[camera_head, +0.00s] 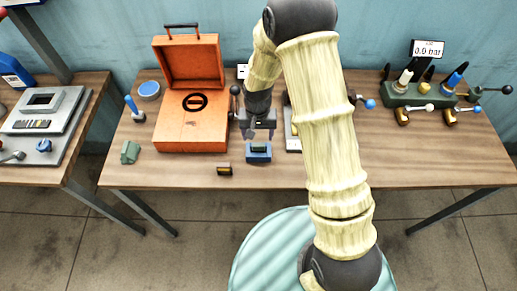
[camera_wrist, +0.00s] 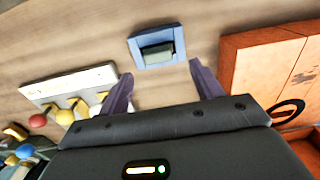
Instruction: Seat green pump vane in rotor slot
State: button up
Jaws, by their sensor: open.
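A grey-green piece, which looks like the green pump vane (camera_wrist: 157,53), sits in a blue block (camera_wrist: 178,40) on the table. In the head view the blue block (camera_head: 258,158) is near the table's front edge, with the dark green piece (camera_head: 258,147) on top. My gripper (camera_wrist: 161,70) is open and empty, its fingers pointing at the block and apart from it. In the head view my gripper (camera_head: 258,126) hangs just behind and above the block. An orange case (camera_head: 170,138) stands open to the left; a black ring with a bar (camera_head: 194,102) shows on it. I cannot make out the rotor slot.
A green angular piece (camera_head: 130,152) is at the far left. A pale panel with coloured knobs (camera_wrist: 75,88) stands beside my gripper. A green valve manifold (camera_head: 415,95) is at the right.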

aim_at(258, 144)
jog(key=shift+s+d+f+p, duration=0.1)
jog(key=shift+f+p, duration=0.4)
jog(key=shift+f, duration=0.75)
jog(key=shift+s+d+f+p, duration=0.1)
jog(key=shift+f+p, duration=0.35)
jog(key=shift+f, duration=0.75)
jog(key=shift+a, duration=0.1)
jog(key=c, duration=1.1)
jog(key=shift+r, duration=0.1)
notch_tip(258, 144, up, 10)
jog(key=shift+b, duration=1.25)
